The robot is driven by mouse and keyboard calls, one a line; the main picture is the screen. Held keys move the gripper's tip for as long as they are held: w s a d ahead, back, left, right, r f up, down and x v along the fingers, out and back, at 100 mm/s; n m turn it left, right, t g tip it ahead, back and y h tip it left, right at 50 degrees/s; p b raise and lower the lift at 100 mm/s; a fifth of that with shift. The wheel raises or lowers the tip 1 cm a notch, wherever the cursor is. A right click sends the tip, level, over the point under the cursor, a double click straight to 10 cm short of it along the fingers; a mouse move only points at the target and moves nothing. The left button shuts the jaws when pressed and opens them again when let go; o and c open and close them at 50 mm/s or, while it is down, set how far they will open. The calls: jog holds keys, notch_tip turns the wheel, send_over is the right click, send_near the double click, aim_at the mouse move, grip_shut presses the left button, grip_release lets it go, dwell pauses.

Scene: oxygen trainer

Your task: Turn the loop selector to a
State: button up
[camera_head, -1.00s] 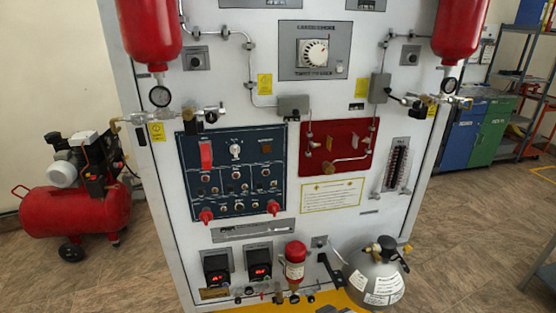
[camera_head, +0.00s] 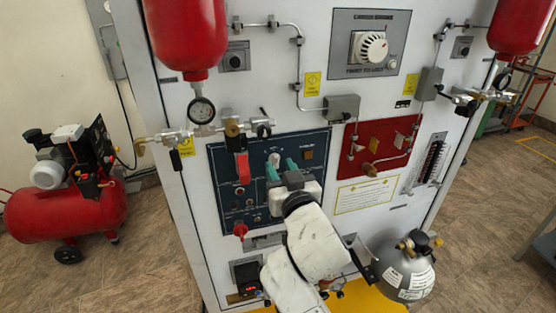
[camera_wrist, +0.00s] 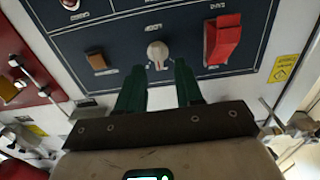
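The loop selector appears to be the white round knob (camera_wrist: 158,52) at the top middle of the dark blue panel (camera_wrist: 118,27) in the wrist view. Its label is too small to read. My gripper (camera_wrist: 158,78) is open, with its two green fingers pointing at the knob and straddling it from just short of the panel. Contact cannot be seen. In the head view my gripper (camera_head: 282,167) is in front of the blue panel (camera_head: 222,165), and the knob (camera_head: 274,158) shows partly behind the fingers.
A red switch cover (camera_wrist: 222,38) is on one side of the knob and a brown square button (camera_wrist: 97,61) on the other. In the head view, a red panel (camera_head: 385,140) lies to the right and a pressure gauge (camera_head: 202,111) hangs at the upper left.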

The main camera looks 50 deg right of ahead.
aim_at(275, 161)
jog(key=shift+x, duration=1.1)
jog(key=shift+d, duration=0.1)
jog(key=shift+c, duration=0.4)
grip_shut()
